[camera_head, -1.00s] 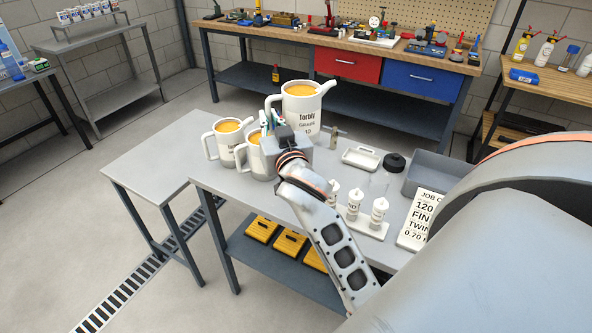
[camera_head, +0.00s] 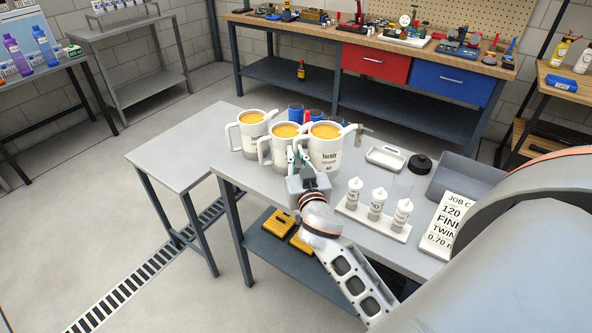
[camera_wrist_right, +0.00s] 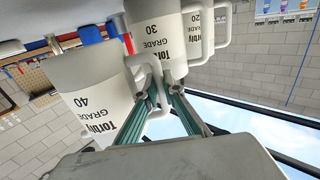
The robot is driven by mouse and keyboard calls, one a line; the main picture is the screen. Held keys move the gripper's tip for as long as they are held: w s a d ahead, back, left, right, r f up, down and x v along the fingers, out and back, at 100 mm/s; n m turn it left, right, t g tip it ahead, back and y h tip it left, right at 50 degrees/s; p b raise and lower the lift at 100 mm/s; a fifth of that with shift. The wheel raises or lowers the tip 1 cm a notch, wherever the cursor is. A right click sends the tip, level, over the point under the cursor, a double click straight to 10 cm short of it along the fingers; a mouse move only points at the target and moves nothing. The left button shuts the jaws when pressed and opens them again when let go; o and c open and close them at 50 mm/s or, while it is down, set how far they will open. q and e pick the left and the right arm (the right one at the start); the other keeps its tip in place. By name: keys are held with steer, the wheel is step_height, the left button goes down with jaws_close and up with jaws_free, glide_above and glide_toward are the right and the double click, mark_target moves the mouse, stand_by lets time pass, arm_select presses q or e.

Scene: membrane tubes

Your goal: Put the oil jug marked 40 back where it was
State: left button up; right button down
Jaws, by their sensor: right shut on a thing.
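The jug marked 40 (camera_head: 326,152) is a white mug-like jug with a spout and amber oil at its top. It is upright at the right end of a row of three jugs; I cannot tell if its base touches the bench. It also shows in the right wrist view (camera_wrist_right: 92,95), which is upside down. My right gripper (camera_head: 298,156) is shut on its handle (camera_wrist_right: 152,72), in front of the jugs. The jug marked 30 (camera_head: 286,135) is in the middle, and the jug marked 20 (camera_head: 251,136) is at the left. My left gripper is out of view.
A rack with three small white bottles (camera_head: 376,207) stands close to the right of my gripper. A white tray (camera_head: 386,157), a black round cap (camera_head: 420,163) and a grey bin (camera_head: 462,182) are farther right. Blue and red items (camera_head: 296,112) are behind the jugs. The side table (camera_head: 178,158) is bare.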

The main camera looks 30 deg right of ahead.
mark_target(296, 166)
steer(key=shift+f+b, duration=0.7)
steer(key=shift+f, duration=1.5)
steer(key=shift+f, duration=0.1)
steer(key=c, duration=2.2)
jaws_free()
steer(key=shift+o, duration=0.2)
